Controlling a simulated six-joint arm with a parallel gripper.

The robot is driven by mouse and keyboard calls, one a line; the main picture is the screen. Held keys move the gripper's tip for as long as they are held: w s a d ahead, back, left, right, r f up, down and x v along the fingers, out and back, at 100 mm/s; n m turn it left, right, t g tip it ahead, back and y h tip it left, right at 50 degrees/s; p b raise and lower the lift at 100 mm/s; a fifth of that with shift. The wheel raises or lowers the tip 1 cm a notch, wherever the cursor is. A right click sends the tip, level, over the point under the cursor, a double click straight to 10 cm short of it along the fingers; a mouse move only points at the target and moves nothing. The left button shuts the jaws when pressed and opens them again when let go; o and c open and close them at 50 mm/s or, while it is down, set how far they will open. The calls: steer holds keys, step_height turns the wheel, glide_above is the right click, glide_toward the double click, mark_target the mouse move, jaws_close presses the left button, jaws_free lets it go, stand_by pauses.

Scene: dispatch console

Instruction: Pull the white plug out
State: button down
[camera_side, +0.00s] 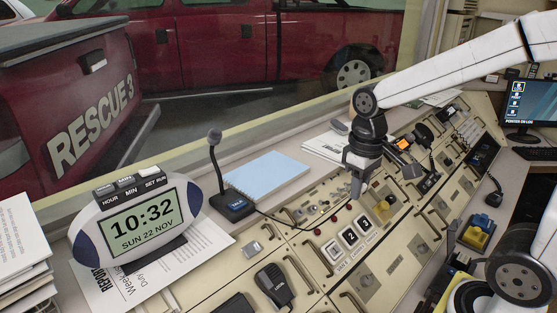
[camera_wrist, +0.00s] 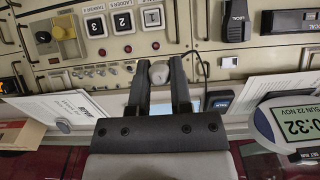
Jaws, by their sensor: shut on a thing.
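My gripper (camera_wrist: 159,78) is shut on a small rounded pale grey-white plug (camera_wrist: 159,70) between its fingertips in the wrist view. In the side view my gripper (camera_side: 357,186) points down at the beige console (camera_side: 300,220), close above its rear part. The plug is mostly hidden by the fingers there, and I cannot tell whether its lower end is in a socket. A row of small red and grey round fittings (camera_wrist: 100,71) lies beside the plug in the wrist view.
A TALK desk microphone (camera_side: 236,204) with a thin black cord stands left of my gripper. Numbered keys (camera_side: 349,236), handles and knobs crowd the console. A monitor (camera_side: 530,103) stands at right.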

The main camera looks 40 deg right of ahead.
steer(key=shift+s+r, duration=0.55)
steer(key=shift+r, duration=0.3)
stand_by(0.5)
steer(key=shift+s+r, duration=0.5)
steer(key=shift+r, duration=0.3)
steer(key=shift+s+r, duration=0.5)
steer(key=shift+r, duration=0.25)
